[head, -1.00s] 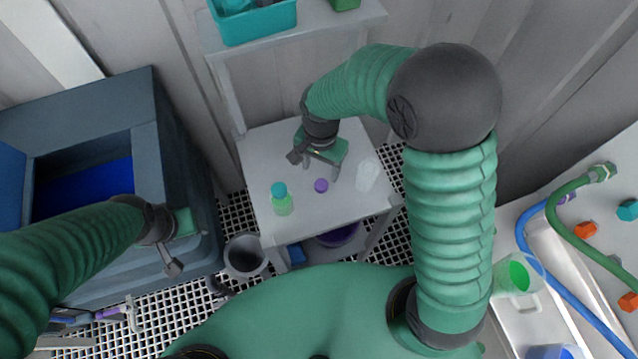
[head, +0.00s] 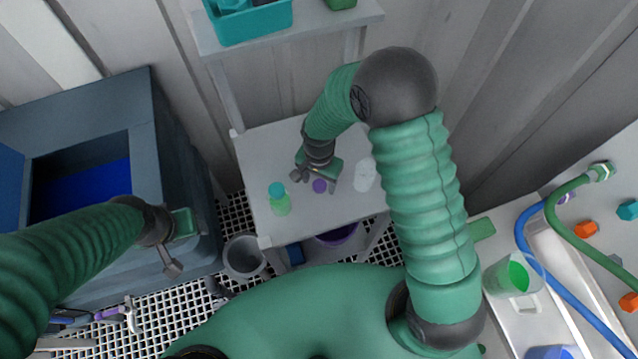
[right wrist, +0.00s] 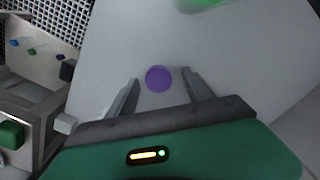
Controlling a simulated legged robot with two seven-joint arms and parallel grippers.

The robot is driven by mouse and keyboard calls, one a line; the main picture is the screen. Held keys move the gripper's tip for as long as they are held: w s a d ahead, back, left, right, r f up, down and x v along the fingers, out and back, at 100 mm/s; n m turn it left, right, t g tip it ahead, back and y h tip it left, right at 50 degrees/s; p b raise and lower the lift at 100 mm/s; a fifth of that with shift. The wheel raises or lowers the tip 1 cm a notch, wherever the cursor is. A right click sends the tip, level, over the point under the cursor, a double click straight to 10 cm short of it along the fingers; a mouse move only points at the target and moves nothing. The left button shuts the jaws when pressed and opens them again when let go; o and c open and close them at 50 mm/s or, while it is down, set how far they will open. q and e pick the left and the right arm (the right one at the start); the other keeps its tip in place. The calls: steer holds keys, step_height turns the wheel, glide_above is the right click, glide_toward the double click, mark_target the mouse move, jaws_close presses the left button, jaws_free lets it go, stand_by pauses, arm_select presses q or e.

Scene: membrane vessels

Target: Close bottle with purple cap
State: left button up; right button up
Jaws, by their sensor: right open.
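A small purple cap (head: 319,186) lies on the grey table (head: 355,212). In the right wrist view the cap (right wrist: 159,78) appears between the fingertips, apart from both. My right gripper (head: 316,184) is open and empty, pointing down just over the cap; its height above the table is hard to judge. A clear, whitish bottle (head: 364,175) is on the table to the right of the gripper; no cap shows on it. A green bottle with a teal cap (head: 279,198) stands to the left. My left gripper (head: 178,252) is by the blue bin; its jaws are unclear.
The blue-grey bin (head: 150,105) stands left of the table, and a grey bucket (head: 243,257) is on the grated floor. A teal crate (head: 255,28) sits on the shelf above. A counter at right holds a beaker with green contents (head: 515,277) and hoses.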

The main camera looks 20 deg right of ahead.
mark_target(319, 188)
steer(key=shift+s, duration=0.1)
jaws_close()
stand_by(0.5)
steer(key=shift+r, duration=0.5)
steer(key=shift+s+a+r, duration=0.15)
steer(key=shift+s+r, duration=0.1)
steer(key=shift+r, duration=0.4)
steer(key=shift+s+a+r, duration=0.1)
steer(key=shift+s+r, duration=0.15)
steer(key=shift+r, duration=0.35)
steer(key=s+a+r+b, duration=0.1)
steer(key=s+a, duration=0.5)
steer(key=s, duration=0.7)
steer(key=shift+s+r, duration=0.2)
steer(key=shift+a, duration=0.1)
